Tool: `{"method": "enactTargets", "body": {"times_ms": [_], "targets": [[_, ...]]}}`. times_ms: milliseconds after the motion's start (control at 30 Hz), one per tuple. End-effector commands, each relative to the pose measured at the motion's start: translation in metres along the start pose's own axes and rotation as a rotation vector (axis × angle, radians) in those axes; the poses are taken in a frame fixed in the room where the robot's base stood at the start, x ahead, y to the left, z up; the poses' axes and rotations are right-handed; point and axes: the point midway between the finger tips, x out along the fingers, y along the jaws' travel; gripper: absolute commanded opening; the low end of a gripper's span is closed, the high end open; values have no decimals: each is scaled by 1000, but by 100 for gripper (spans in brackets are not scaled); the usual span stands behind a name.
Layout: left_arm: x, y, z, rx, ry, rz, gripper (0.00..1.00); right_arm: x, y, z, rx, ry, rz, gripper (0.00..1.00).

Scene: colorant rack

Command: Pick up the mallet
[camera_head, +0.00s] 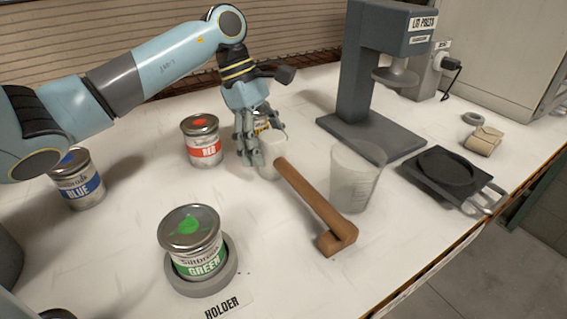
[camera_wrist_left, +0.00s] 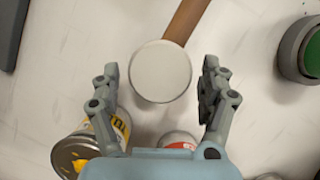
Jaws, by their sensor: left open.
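The mallet lies on the white table, with a white round head (camera_head: 270,157) and a brown wooden handle (camera_head: 312,196) that runs toward the front right and ends in a bent grip. My left gripper (camera_head: 250,153) is open at the head end of the mallet, pointing down. In the left wrist view the mallet's head (camera_wrist_left: 160,71) shows between the fingers of my left gripper (camera_wrist_left: 160,88), with space on both sides. The handle (camera_wrist_left: 187,20) runs out to the top of that view. My right gripper is not in view.
The red can (camera_head: 203,142) and a yellow-labelled can (camera_wrist_left: 78,155) stand close to my left gripper. The green can (camera_head: 190,240) sits in a round holder (camera_head: 228,275); the blue can (camera_head: 78,180) is at left. A clear cup (camera_head: 357,178) stands close right of the handle. A lid press (camera_head: 360,75) stands behind.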

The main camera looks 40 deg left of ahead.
Motion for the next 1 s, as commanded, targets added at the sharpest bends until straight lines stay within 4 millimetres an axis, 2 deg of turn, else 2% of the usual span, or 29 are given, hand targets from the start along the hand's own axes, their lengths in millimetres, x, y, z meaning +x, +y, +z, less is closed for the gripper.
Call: {"method": "enactTargets", "body": {"times_ms": [100, 233, 500, 1000], "targets": [[18, 0, -3, -4, -4, -3, 78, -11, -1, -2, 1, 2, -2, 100], [34, 0, -4, -2, -2, 0, 78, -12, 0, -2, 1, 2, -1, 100], [38, 0, -5, 0, 0, 0, 78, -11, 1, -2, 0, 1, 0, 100], [38, 0, -5, 0, 0, 0, 13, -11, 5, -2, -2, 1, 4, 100]]}}
